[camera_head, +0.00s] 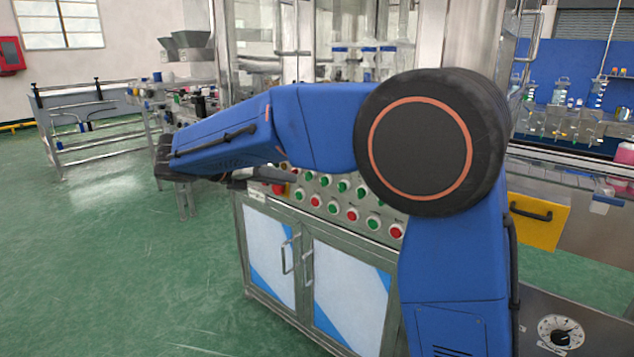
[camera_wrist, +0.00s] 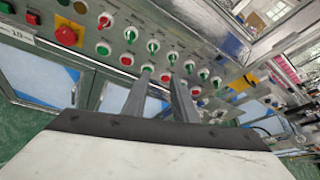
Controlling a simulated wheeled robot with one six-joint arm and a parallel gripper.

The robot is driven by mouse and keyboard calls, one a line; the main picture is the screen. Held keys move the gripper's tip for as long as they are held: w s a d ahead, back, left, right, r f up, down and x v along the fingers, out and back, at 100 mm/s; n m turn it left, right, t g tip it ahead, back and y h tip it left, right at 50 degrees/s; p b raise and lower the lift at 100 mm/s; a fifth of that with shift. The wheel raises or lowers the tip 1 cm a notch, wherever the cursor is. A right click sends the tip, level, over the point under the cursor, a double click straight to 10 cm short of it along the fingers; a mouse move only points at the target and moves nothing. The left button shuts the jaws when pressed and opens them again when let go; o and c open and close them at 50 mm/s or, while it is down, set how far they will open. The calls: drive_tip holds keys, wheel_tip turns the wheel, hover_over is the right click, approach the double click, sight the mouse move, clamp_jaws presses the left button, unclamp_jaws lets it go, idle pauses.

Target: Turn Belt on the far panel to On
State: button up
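The control panel (camera_wrist: 115,38) fills the upper part of the wrist view, tilted, with an upper row of green and red selector knobs (camera_wrist: 153,46) and a lower row of red and green buttons (camera_wrist: 127,59). Its labels are too small to read, so I cannot tell which knob is Belt. My gripper (camera_wrist: 163,74) has its two fingers apart with nothing between them; the fingertips overlap the lower button row in this view. I cannot tell whether they touch it. In the head view the panel (camera_head: 386,209) is partly hidden behind my blue arm.
A red emergency button (camera_wrist: 67,36) sits at the panel's left end. Cabinet doors with handles (camera_head: 347,290) are below the panel. A nearer panel with a dial (camera_head: 560,332) is at lower right, below a yellow plate (camera_head: 535,220). Green floor is clear at left.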

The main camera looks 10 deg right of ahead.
sight(321, 181)
drive_tip(key=shift+n+t+h, duration=0.3)
drive_tip(key=shift+n+h, duration=0.1)
drive_tip(key=shift+n, duration=0.2)
drive_tip(key=x, duration=0.5)
drive_tip(key=w+x, duration=0.1)
drive_tip(key=x, duration=0.4)
drive_tip(key=w+a+x, duration=0.1)
drive_tip(key=x, duration=0.4)
drive_tip(key=shift+w+a+f, duration=0.1)
drive_tip(key=shift+a+f, duration=0.05)
drive_tip(key=shift+f, duration=0.1)
clamp_jaws()
